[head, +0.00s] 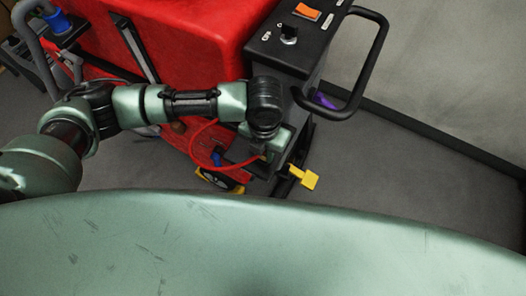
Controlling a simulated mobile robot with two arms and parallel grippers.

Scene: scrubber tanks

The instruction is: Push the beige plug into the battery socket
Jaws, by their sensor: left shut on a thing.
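My left arm comes in from the left, and its gripper (266,153) points down at the back of the scrubber, below the black control panel. The gripper is shut on the beige plug, which is mostly hidden by the wrist and fingers. A red cable (205,157) loops from the red machine body to the gripper. The battery socket cannot be made out; the wrist and the machine's housing cover that area. I cannot tell whether the plug touches the socket. My right gripper is not in view.
The red scrubber tank (190,40) fills the top left. A black panel with an orange switch (307,11) and a black handle loop (378,60) stand close to my wrist. A yellow pedal (309,179) sticks out low at the right. Grey floor (420,180) is clear on the right.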

